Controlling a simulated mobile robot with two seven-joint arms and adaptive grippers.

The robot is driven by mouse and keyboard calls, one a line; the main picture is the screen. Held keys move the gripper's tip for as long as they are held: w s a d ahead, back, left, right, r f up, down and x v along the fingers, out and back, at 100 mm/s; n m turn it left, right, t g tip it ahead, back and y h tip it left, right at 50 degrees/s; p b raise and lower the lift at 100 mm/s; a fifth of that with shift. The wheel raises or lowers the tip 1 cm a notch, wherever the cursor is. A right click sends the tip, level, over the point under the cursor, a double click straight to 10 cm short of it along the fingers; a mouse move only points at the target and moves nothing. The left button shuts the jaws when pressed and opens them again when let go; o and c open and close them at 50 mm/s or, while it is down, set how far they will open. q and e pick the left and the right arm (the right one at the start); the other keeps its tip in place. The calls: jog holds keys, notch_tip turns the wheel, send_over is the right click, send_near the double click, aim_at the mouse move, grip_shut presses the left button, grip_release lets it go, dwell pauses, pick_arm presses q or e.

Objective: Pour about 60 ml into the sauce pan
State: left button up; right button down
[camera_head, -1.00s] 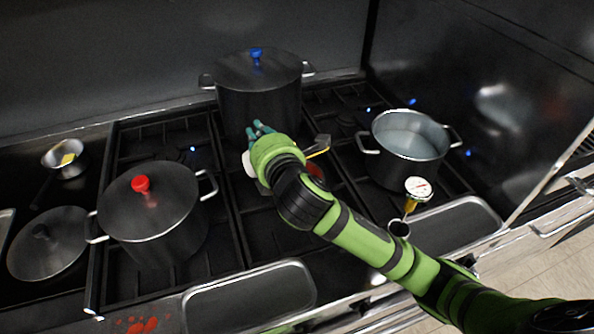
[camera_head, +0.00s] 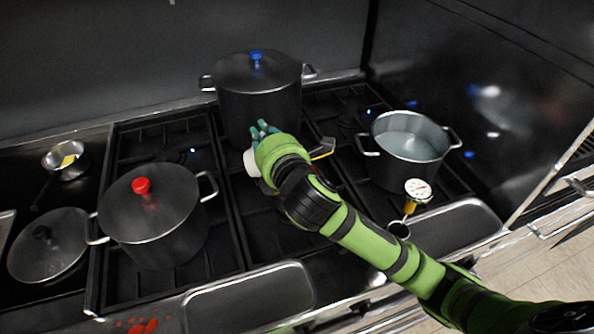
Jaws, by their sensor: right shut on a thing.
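My right gripper (camera_head: 264,128) is over the middle of the stove, in front of the tall pot with the blue knob. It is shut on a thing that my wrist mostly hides. A white rounded part (camera_head: 251,163) shows left of the wrist, and a grey part with a yellow edge (camera_head: 323,149) shows right of it. I cannot tell whether these belong to the held thing. A small metal pan (camera_head: 64,153) with a yellow piece in it stands at the far left. I cannot tell if it is the sauce pan. No liquid stream shows. My left gripper is not in view.
A tall pot with a blue-knobbed lid (camera_head: 258,98) stands behind the gripper. A red-knobbed pot (camera_head: 150,225) is at left, an open pot of pale liquid (camera_head: 411,146) at right. A loose lid (camera_head: 48,247) lies far left.

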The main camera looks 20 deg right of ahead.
jog(key=shift+s+d+r+m+t, duration=0.1)
jog(key=shift+d+r+m+t, duration=0.15)
jog(key=shift+d+m, duration=0.25)
jog(key=shift+s+d+r+m+t, duration=0.15)
jog(key=shift+d+r+m, duration=0.15)
jog(key=shift+d+m, duration=0.15)
dwell(0.9)
jog(key=shift+w+a+n, duration=0.15)
jog(key=shift+a+n, duration=0.2)
jog(key=shift+w+a+f+n+g+b, duration=0.15)
jog(key=shift+a+f+n+g, duration=0.1)
jog(key=shift+a+f+n, duration=0.3)
jog(key=shift+s+a+f+n+g+b, duration=0.15)
jog(key=shift+a+f+n+g, duration=0.15)
jog(key=shift+a+n, duration=0.3)
jog(key=p, duration=0.3)
jog(key=shift+w+a+n, duration=0.25)
jog(key=shift+a+n, duration=0.05)
jog(key=shift+n, duration=0.05)
jog(key=shift+w+a+f+h, duration=0.1)
jog(key=shift+a+f+h, duration=0.1)
jog(key=shift+f+h, duration=0.15)
jog(key=shift+f+b, duration=0.1)
jog(key=shift+b, duration=0.2)
jog(key=shift+d, duration=0.15)
